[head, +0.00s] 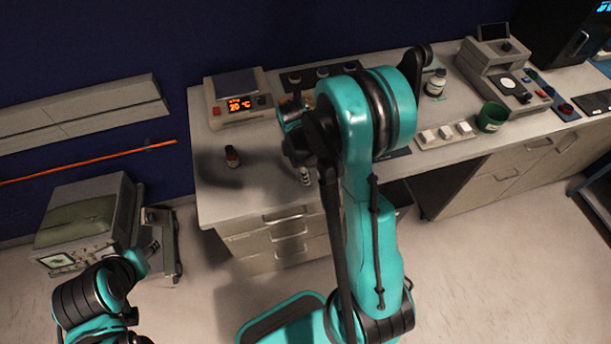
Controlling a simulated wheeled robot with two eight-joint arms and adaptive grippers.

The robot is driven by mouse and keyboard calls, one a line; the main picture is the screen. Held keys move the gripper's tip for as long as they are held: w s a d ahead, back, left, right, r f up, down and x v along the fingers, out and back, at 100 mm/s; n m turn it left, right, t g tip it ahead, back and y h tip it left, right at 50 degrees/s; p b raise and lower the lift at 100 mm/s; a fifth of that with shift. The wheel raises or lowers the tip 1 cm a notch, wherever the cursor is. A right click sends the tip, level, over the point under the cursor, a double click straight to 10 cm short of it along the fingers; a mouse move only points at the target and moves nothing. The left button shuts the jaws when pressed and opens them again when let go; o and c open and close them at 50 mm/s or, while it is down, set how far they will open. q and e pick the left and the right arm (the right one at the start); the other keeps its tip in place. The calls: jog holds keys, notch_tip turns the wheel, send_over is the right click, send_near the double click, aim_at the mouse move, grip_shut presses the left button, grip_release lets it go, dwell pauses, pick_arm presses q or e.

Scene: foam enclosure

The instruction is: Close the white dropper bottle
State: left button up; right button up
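A white-labelled bottle with a dark top (436,83) stands upright on the counter, right of my raised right arm. It may be the white dropper bottle; whether its top is fully closed is too small to tell. A small brown bottle with a dark cap (232,156) stands on the left part of the counter. My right gripper (304,172) points down over the counter's front part, mostly hidden by its own arm. A small pale object shows at its tip, but I cannot tell what it is. My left arm is low at the left; its gripper's fingers are unclear.
A heating plate (238,103) reading 20 °C stands at the back left. A dark rack (322,73) is behind my arm. A white block row (445,134), a green cup (491,117) and an instrument (497,75) stand right. The counter near the brown bottle is clear.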

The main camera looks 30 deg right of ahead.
dwell(0.3)
jog(key=c, duration=0.8)
jog(key=shift+r+p, duration=0.3)
jog(key=shift+r, duration=0.4)
notch_tip(320, 180, up, 3)
jog(key=shift+p, duration=0.45)
jog(key=s+r+p, duration=0.1)
jog(key=s+r, duration=0.2)
jog(key=s, duration=0.3)
jog(key=s+d+r+p, duration=0.1)
jog(key=s+r, duration=0.2)
jog(key=s, duration=0.2)
jog(key=shift+s+r, duration=0.3)
jog(key=shift+s, duration=0.05)
jog(key=shift+d, duration=0.1)
